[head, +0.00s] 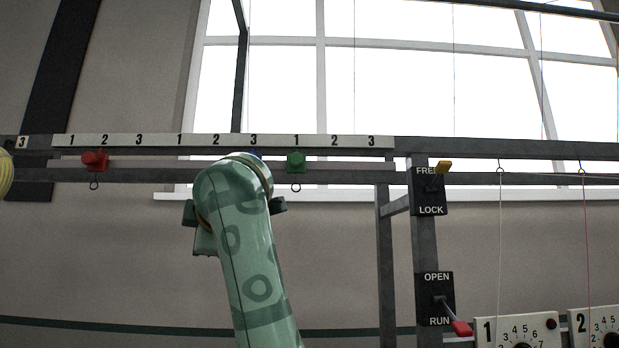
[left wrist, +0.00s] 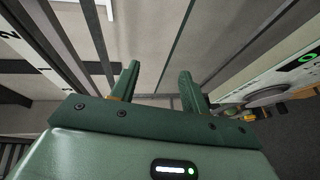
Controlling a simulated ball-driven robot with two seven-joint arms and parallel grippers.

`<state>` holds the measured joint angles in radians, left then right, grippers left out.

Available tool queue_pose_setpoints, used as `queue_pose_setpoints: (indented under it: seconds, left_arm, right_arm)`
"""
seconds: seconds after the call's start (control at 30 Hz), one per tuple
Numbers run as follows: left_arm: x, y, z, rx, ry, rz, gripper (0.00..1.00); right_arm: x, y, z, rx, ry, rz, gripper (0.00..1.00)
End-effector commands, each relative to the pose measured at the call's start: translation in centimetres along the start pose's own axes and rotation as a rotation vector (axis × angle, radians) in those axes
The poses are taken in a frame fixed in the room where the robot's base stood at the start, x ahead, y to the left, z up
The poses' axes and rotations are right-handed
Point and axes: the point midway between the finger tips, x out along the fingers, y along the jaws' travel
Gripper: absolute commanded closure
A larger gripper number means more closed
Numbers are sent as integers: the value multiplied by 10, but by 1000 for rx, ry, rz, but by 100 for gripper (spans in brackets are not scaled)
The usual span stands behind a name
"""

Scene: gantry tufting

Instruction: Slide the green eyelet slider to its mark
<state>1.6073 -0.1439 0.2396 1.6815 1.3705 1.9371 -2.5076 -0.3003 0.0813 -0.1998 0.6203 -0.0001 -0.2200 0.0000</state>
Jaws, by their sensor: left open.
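The green eyelet slider (head: 296,160) sits on the rail (head: 345,165) in the head view, under the 1 of the rightmost 1-2-3 group. A small ring hangs below it. My green arm stands just left of it in the head view and hides part of the rail. My left gripper (left wrist: 158,88) shows in the left wrist view with its two fingers apart and nothing between them. Its fingers cannot be made out in the head view. My right gripper is not in view.
A red slider (head: 95,160) sits on the rail at the left. A blue slider (head: 254,153) is mostly hidden behind my arm. The number strip (head: 220,141) runs above. A FREE/LOCK switch (head: 429,190) and an OPEN/RUN switch (head: 435,298) stand right. The rail right of the green slider is clear.

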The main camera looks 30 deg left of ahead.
Motion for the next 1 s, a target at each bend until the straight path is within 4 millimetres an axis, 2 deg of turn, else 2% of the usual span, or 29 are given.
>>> queue_pose_setpoints:
  seconds: [0.03, 0.1, 0.2, 0.3, 0.37, 0.47, 0.57, 0.8, 1.0]
  left_arm:
    - [-25, 29, 3, -38, -175, 7, 54]
    - [-63, 60, 12, -46, -413, 43, 54]
    - [-113, 94, 13, -33, -657, 125, 54]
    - [-143, 110, 12, -16, -786, 184, 54]
    - [-150, 114, 14, -8, -816, 199, 54]
    - [-146, 119, 21, -3, -827, 202, 54]
    - [-133, 124, 34, -3, -824, 200, 54]
    - [-92, 136, 79, -3, -822, 198, 54]
    - [-63, 142, 111, -6, -822, 198, 54]
  right_arm:
    - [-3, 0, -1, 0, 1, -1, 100]
    - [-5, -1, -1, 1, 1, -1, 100]
    - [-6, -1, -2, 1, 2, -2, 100]
    - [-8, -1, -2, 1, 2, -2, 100]
    - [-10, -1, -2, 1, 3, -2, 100]
    - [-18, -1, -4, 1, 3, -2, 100]
    - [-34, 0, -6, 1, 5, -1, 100]
    - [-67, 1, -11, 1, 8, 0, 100]
    - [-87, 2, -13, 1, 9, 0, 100]
